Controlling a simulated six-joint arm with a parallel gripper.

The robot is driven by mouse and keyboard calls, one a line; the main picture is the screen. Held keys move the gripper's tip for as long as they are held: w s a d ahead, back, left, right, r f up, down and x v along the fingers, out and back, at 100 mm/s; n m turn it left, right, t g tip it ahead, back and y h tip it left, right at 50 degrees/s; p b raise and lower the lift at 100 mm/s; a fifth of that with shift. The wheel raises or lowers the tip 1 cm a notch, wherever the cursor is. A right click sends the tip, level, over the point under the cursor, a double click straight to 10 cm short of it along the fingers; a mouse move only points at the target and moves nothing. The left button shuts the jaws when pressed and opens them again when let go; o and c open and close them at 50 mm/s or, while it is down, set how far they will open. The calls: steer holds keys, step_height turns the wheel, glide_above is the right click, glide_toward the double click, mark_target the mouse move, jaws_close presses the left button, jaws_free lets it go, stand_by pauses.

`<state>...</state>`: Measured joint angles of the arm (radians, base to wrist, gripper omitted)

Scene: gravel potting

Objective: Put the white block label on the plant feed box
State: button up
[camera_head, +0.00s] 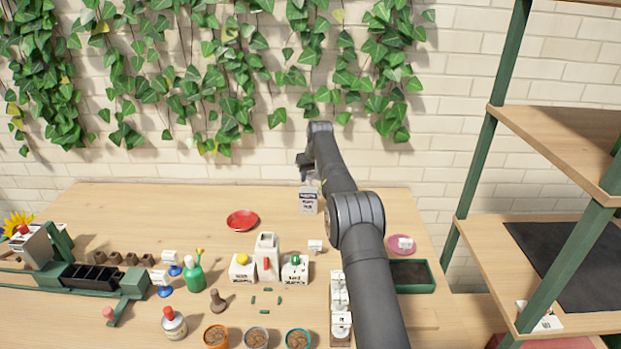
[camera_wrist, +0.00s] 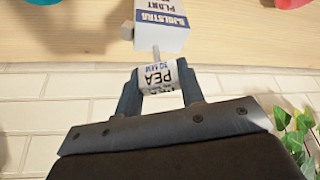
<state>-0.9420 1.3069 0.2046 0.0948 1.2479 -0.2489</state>
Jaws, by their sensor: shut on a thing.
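My gripper (camera_wrist: 158,80) is shut on the white block label (camera_wrist: 160,76), which carries printed text including "PEA" and has a thin pale stem. In the wrist view the stem end overlaps the edge of the plant feed box (camera_wrist: 163,14), a white box with a blue band and "PLANT" print. I cannot tell whether stem and box touch. In the head view the plant feed box (camera_head: 309,201) stands upright at the back of the table, and my gripper (camera_head: 306,174) is just above it. The label is too small there to make out clearly.
A red saucer (camera_head: 242,220) lies left of the box. A white bottle (camera_head: 266,257), white boxes (camera_head: 243,267) and several pots (camera_head: 256,338) stand nearer the front. A pink saucer (camera_head: 401,245) and green tray (camera_head: 412,275) lie right of my arm. Ivy hangs on the wall behind.

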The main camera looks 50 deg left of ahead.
steer(key=shift+f, duration=0.45)
steer(key=shift+f, duration=0.1)
steer(key=o, duration=1)
steer(key=shift+f, duration=0.1)
steer(key=shift+c, duration=0.2)
steer(key=v, duration=1.2)
steer(key=shift+d, duration=0.1)
